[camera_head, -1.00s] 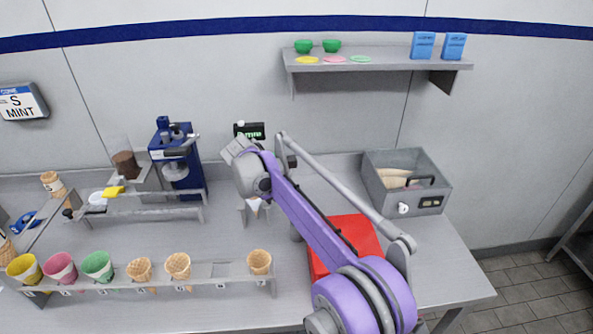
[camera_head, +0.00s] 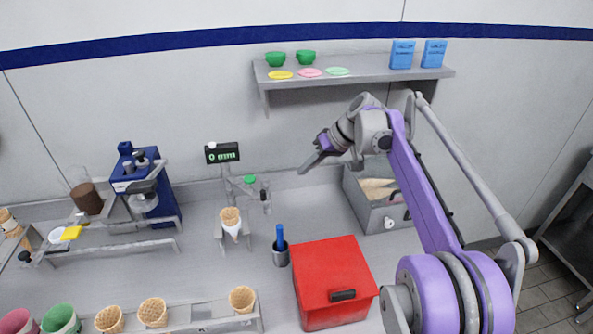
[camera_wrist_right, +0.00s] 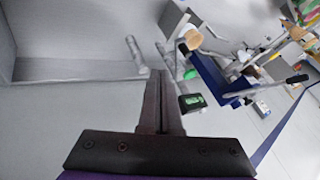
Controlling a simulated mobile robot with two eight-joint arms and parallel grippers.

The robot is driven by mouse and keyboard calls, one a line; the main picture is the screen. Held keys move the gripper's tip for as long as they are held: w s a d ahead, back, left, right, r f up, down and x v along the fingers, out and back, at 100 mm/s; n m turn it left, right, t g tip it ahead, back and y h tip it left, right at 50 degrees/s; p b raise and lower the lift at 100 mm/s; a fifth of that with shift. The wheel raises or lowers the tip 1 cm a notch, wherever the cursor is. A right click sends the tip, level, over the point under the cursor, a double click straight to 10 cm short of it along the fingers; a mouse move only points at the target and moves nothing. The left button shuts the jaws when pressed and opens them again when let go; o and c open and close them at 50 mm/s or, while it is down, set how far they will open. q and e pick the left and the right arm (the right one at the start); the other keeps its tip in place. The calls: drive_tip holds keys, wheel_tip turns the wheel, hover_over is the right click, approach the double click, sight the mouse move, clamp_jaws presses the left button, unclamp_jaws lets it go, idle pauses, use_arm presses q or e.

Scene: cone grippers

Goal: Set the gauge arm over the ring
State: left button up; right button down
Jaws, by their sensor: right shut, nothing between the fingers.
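The gauge has a black readout (camera_head: 222,153) showing 0 mm on the back wall; it also shows in the right wrist view (camera_wrist_right: 192,101). Below it stands a grey gauge arm (camera_head: 248,190) with a green knob (camera_head: 250,179) and a dark-tipped rod on its right. A waffle cone (camera_head: 230,217) stands upright in a small holder in front of the gauge; its ring is mostly hidden by the cone. My right gripper (camera_head: 304,171) is shut and empty, in the air to the right of the gauge and apart from it. My left gripper is out of view.
A red box (camera_head: 335,280) and a cup with a blue handle (camera_head: 280,247) stand in front of the gauge. A grey bin (camera_head: 372,208) is right of it, below my right arm. A blue machine (camera_head: 145,188) stands left. A cone rack (camera_head: 200,318) lines the front.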

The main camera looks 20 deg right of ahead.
drive_tip(key=w+a+f, duration=0.2)
drive_tip(key=a+f, duration=0.4)
drive_tip(key=a, duration=0.2)
drive_tip(key=shift+w+f, duration=0.3)
drive_tip(key=shift+w, duration=0.1)
